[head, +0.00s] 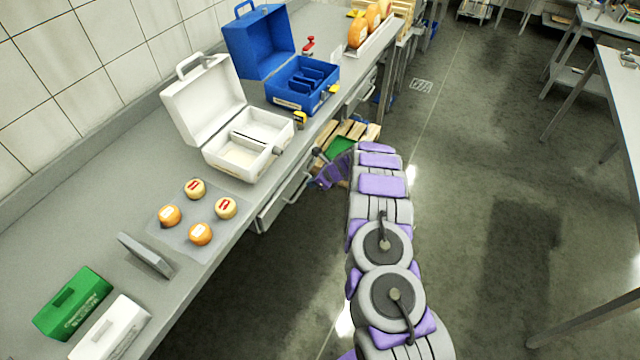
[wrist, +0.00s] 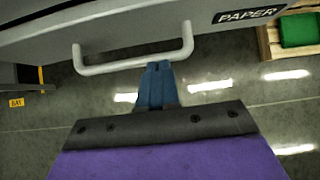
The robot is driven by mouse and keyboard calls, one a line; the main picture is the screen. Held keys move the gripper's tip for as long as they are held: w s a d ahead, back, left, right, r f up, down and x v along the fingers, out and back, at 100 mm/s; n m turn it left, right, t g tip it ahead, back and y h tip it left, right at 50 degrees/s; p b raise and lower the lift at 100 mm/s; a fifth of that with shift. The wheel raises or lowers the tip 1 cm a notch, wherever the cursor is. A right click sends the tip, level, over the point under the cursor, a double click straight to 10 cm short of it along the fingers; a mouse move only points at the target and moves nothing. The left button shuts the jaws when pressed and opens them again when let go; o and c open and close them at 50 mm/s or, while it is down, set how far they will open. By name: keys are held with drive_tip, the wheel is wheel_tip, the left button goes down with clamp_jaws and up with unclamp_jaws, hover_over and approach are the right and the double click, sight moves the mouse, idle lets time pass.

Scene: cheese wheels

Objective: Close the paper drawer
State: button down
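The paper drawer (head: 283,204) is a grey drawer under the counter. It appears to stand out a little from the counter's front edge in the head view. In the wrist view its front (wrist: 140,28) fills the top, with a black "PAPER" label (wrist: 248,15) at the right and a pale bar handle (wrist: 100,68). My gripper (wrist: 158,68) has its blue fingers together, pointing at the drawer, with their tips overlapping the handle bar in the picture. I cannot tell whether they touch it. In the head view my gripper is small beside the drawer, partly hidden by my arm.
A wooden pallet with a green item (head: 341,147) stands on the floor beyond the drawer. The counter bears an open white case (head: 240,140), an open blue case (head: 300,85) and several small cheeses (head: 200,234). The floor aisle to the right is clear.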

drive_tip(key=shift+w+a, duration=0.1)
drive_tip(key=shift+w, duration=0.05)
drive_tip(key=shift+a, duration=0.2)
